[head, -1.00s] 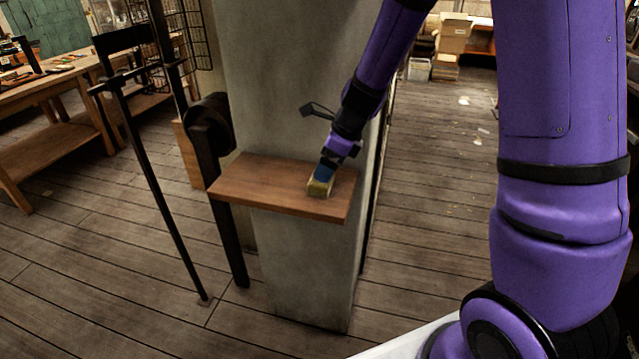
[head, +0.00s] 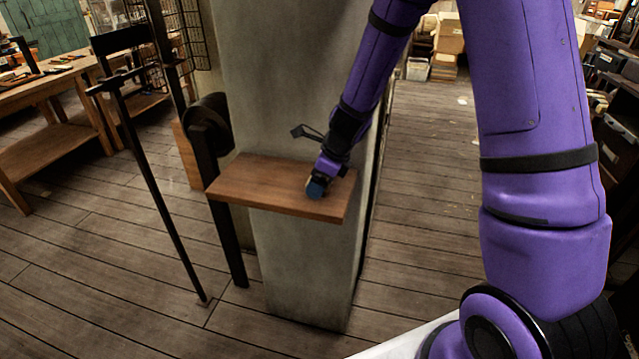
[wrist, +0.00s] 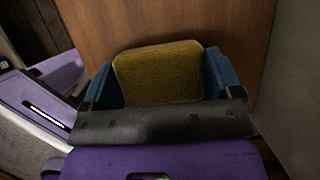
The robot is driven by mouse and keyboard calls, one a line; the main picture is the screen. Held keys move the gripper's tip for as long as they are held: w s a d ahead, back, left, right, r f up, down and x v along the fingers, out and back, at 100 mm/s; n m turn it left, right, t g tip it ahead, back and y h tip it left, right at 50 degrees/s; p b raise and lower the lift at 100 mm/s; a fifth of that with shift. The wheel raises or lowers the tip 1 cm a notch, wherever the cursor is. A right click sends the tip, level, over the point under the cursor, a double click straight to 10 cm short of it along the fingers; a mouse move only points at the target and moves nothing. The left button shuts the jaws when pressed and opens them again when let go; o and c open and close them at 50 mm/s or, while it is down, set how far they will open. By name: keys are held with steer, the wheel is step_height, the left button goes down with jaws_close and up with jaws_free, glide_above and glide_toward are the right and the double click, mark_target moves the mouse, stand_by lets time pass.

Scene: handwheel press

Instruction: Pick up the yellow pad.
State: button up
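The yellow pad (wrist: 160,72) shows in the wrist view as a ribbed block with rounded corners, over the brown wooden shelf. My gripper (wrist: 160,80) has a blue finger on each side of the pad, very close to its left and right edges. I cannot tell whether both fingers press on it. In the head view my gripper (head: 316,188) is low at the shelf's front right part, and the blue fingers hide nearly all of the pad. No clear gap shows between the gripper and the shelf.
The wooden shelf (head: 250,185) is fixed to a grey pillar (head: 290,90); its left part is bare. A dark handwheel on a post (head: 210,135) stands at its left. A thin black stand (head: 155,190) is farther left. Open plank floor lies right of the pillar.

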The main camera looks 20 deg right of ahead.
steer(key=shift+r, duration=0.1)
steer(key=shift+c, duration=0.5)
steer(key=shift+r, duration=0.35)
step_height(320, 180, up, 9)
steer(key=shift+f, duration=0.1)
steer(key=shift+o, duration=0.5)
